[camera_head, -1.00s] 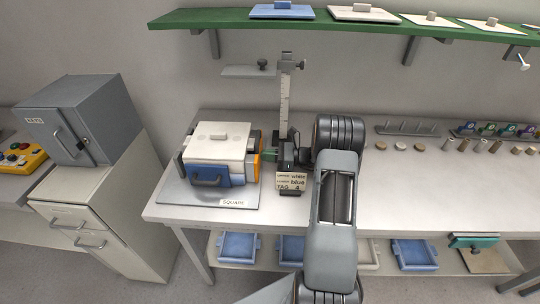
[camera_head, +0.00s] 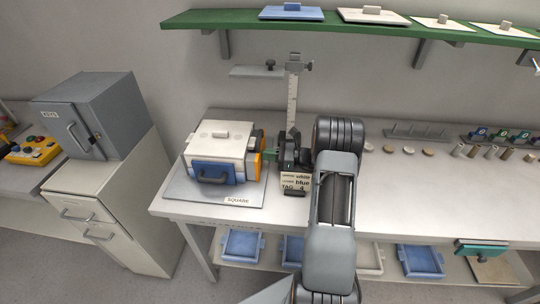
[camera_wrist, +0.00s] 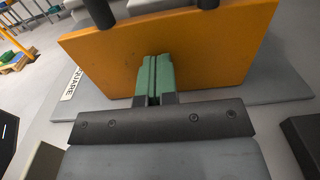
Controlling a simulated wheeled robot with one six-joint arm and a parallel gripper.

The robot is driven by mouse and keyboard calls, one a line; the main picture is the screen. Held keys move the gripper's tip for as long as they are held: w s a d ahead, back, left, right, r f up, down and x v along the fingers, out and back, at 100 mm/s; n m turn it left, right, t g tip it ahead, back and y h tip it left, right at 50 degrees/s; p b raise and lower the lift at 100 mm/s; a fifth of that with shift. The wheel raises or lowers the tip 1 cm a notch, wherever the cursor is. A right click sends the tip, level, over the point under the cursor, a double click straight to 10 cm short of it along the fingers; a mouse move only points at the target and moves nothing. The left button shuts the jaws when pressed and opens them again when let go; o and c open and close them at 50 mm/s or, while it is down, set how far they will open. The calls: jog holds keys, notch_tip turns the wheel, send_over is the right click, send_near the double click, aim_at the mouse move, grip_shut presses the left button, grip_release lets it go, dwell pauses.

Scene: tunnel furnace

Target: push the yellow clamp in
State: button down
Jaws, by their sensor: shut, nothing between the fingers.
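The yellow clamp (camera_head: 257,166) is an orange-yellow plate on the right side of the white and blue box (camera_head: 218,150). In the wrist view the clamp (camera_wrist: 190,50) fills the upper middle as a flat plate, with two dark rods at its top edge. My gripper (camera_head: 270,153) is to the right of the clamp, pointing left at it. Its green fingers (camera_wrist: 154,78) are shut together and empty, with their tips at the plate's face. I cannot tell whether they touch it. The far side of the clamp is hidden.
The box stands on a grey base plate (camera_head: 188,191) marked SQUARE, at the table's left end. A measuring post (camera_head: 292,95) stands behind my gripper, and a label block (camera_head: 296,182) is close below it. A green shelf (camera_head: 230,20) hangs above.

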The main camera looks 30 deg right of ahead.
jog(key=b+v, duration=0.1)
jog(key=v, duration=1.3)
jog(key=shift+b, duration=0.4)
